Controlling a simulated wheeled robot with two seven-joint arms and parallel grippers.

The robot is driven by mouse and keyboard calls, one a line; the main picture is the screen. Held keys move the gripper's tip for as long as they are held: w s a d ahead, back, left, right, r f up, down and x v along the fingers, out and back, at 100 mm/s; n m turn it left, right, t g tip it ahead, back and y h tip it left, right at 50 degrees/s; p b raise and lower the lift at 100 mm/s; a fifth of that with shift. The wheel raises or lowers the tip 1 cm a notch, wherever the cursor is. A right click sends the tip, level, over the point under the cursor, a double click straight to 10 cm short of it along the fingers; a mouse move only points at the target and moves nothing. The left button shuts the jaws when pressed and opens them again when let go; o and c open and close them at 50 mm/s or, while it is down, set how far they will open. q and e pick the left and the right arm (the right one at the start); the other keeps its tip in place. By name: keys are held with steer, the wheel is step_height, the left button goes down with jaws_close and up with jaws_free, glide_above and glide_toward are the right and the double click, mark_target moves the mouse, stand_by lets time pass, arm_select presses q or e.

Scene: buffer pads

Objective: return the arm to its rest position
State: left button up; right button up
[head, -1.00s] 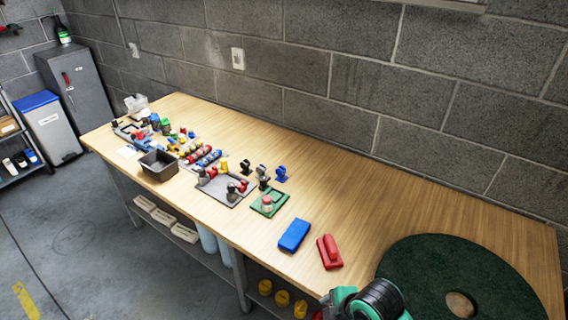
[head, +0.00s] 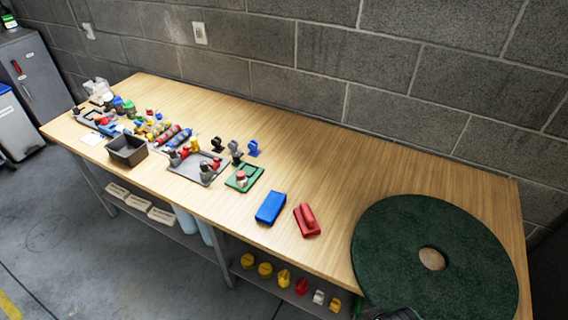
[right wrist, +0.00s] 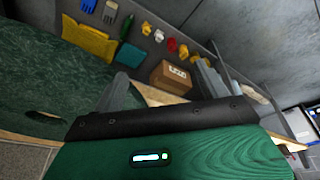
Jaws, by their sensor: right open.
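My right gripper (right wrist: 165,86) shows in the right wrist view, with its two grey fingers apart and nothing between them. Its dark bar and green housing fill the lower part of that view. In the head view only a small dark piece, which seems to be part of my right arm, shows at the bottom edge. A large round dark green pad (head: 385,240) with a centre hole lies flat at the table's right end. It also shows in the right wrist view (right wrist: 45,85), left of the fingers. My left gripper is out of view.
The wooden table (head: 320,165) runs along a block wall. A red block (head: 307,220) with a handle and a blue block (head: 271,207) lie left of the pad. A grey tray (head: 188,170), a dark bin (head: 127,150) and several small parts stand farther left. The back right is clear.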

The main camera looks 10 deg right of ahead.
steer(key=s+f+g, duration=0.1)
steer(key=s+f, duration=0.2)
steer(key=f, duration=2.4)
steer(key=s+d+f, duration=0.1)
steer(key=s+f, duration=0.8)
steer(key=s+d+f+g, duration=0.1)
steer(key=s+d+f, duration=0.1)
steer(key=s+f, duration=0.6)
steer(key=shift+s+d+f, duration=0.25)
steer(key=shift+s+f, duration=0.1)
steer(key=shift+s, duration=0.35)
